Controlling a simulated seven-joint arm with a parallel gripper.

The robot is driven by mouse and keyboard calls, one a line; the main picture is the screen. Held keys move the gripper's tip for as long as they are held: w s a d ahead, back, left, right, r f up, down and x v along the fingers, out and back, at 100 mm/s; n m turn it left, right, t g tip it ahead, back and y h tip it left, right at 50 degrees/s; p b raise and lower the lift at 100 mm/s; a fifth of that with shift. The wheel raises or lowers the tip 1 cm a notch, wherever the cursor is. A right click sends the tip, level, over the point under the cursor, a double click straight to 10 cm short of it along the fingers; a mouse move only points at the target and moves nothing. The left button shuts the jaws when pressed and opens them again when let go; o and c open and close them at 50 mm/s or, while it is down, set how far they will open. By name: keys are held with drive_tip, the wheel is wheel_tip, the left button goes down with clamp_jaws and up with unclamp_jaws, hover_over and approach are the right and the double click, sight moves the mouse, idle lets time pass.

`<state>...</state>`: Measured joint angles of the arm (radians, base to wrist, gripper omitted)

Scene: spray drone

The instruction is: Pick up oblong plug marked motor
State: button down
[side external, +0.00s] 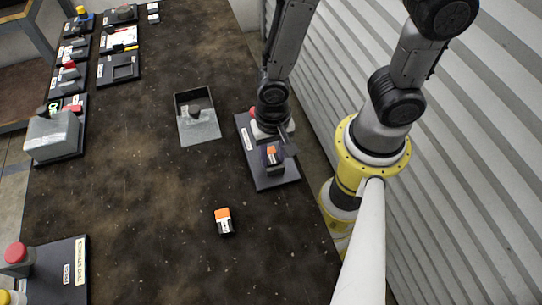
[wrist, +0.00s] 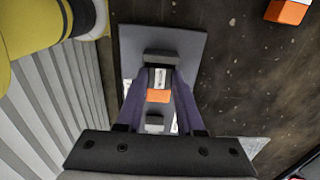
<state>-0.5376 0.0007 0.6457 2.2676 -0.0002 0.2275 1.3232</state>
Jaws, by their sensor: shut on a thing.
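A small black plug with an orange end and a white label (wrist: 158,78) sits between the two fingers of my gripper (wrist: 158,92) in the wrist view. The fingers are shut on its sides. In the side view the same plug (side external: 271,152) is at my gripper (side external: 273,160), over a dark grey plate (side external: 285,184) near the arm's base. I cannot tell whether it is seated or lifted clear. Its label is too small to read. A second orange and black block with a white label (side external: 223,222) lies apart on the bare table; its orange end shows in the wrist view (wrist: 287,12).
A grey metal tray (side external: 203,133) with a dark object in it is left of the plate. Several labelled boards (side external: 119,68) line the far left. A board with a red button (side external: 64,272) is front left. A corrugated wall (side external: 460,150) stands right.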

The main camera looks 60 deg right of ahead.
drive_tip(key=shift+r, duration=0.1)
drive_tip(key=shift+r, duration=0.6)
drive_tip(key=s+d+r, duration=0.7)
drive_tip(key=s+r, duration=0.4)
drive_tip(key=s, duration=0.1)
drive_tip(key=shift+r, duration=0.3)
drive_tip(key=shift+d, duration=0.1)
